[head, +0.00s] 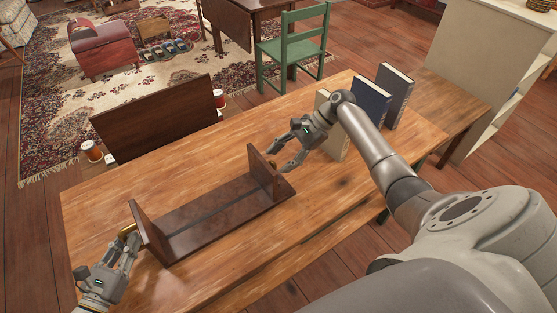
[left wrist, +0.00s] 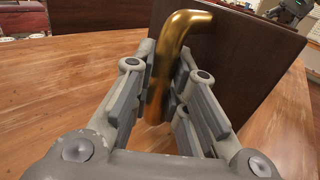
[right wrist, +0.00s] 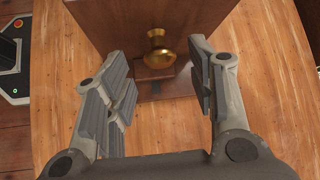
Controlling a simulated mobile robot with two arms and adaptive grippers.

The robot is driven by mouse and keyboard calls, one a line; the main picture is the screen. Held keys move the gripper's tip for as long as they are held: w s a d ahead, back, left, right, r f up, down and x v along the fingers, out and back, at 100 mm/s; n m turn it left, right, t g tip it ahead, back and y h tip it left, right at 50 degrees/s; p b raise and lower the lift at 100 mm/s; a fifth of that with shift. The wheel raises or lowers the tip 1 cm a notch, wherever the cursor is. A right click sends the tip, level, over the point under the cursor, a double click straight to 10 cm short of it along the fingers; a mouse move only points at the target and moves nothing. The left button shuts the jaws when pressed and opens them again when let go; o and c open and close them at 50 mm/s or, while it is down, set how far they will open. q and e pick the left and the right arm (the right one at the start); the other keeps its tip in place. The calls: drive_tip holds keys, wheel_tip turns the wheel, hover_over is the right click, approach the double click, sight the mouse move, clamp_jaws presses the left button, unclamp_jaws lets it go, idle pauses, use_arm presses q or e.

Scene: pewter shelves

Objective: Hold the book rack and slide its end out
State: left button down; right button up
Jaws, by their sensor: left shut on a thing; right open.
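The dark wooden book rack (head: 215,215) lies on the table with an upright end at each side. Its left end (head: 149,232) carries a brass handle (left wrist: 168,65), and my left gripper (head: 127,240) is shut on that handle. Its right end (head: 264,172) carries a small brass knob (right wrist: 156,45). My right gripper (head: 279,159) is open beside the right end. In the right wrist view the knob lies ahead, between the spread fingers and apart from them. In the head view the knob is partly hidden by the fingers.
Several books (head: 371,100) stand upright on the wooden table (head: 335,195), behind my right arm. A dark wooden panel (head: 160,115) rises beyond the table's far edge. A green chair (head: 290,50) stands behind. The table in front of the rack is clear.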

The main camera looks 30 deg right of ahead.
drive_tip(key=v, duration=1)
drive_tip(key=shift+d, duration=0.1)
use_arm(q)
drive_tip(key=c, duration=1.3)
unclamp_jaws()
drive_tip(key=shift+c, duration=0.2)
drive_tip(key=v, duration=1.2)
